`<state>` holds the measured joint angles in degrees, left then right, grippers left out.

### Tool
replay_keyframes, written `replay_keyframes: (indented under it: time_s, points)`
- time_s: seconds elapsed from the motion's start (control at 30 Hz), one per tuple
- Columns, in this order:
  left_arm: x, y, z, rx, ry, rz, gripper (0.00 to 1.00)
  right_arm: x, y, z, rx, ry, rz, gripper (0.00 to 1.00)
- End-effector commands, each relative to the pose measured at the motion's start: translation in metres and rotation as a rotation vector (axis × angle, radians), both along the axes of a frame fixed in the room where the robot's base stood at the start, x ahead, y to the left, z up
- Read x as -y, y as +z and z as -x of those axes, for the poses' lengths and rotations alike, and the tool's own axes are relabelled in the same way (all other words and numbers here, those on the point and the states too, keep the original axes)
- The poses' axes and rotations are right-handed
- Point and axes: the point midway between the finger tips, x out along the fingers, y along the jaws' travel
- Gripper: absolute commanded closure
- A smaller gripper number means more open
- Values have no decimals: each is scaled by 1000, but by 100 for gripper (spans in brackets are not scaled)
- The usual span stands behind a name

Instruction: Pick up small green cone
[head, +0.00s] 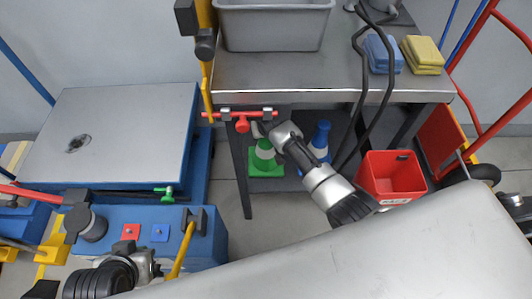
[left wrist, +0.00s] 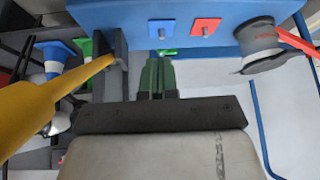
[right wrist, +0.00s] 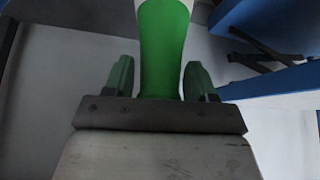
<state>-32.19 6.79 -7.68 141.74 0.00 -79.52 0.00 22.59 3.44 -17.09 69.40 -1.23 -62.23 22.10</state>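The small green cone (head: 264,162), with a white band, stands on the lower shelf of the grey cart. My right gripper (head: 264,128) reaches in at its top and partly hides it. In the right wrist view the green cone (right wrist: 162,50) appears between my right gripper's fingers (right wrist: 158,78), with a thin gap on each side; contact is not clear. That gripper is open. My left gripper (left wrist: 157,80) has its fingers together with nothing seen between them. It is near the blue box at lower left.
A blue cone (head: 320,140) stands right of the green one, behind my right arm. A red bin (head: 392,178) is further right. The cart's top (head: 290,72) overhangs the shelf, with black cables (head: 360,110) hanging down. A blue box (head: 200,255) is at left.

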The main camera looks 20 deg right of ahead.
Motion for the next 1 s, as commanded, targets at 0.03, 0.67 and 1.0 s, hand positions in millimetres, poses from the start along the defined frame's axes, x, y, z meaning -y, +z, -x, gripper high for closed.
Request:
replay_keyframes:
  time_s: [0.03,0.67,1.0]
  points:
    - [0,0,0,0,0,0,100,0,0,0,0,0,0,51]
    - [0,0,1,-5,0,-1,100,0,1,0,1,0,0,100]
    - [-5,4,15,-94,8,-20,100,4,9,0,1,-1,0,100]
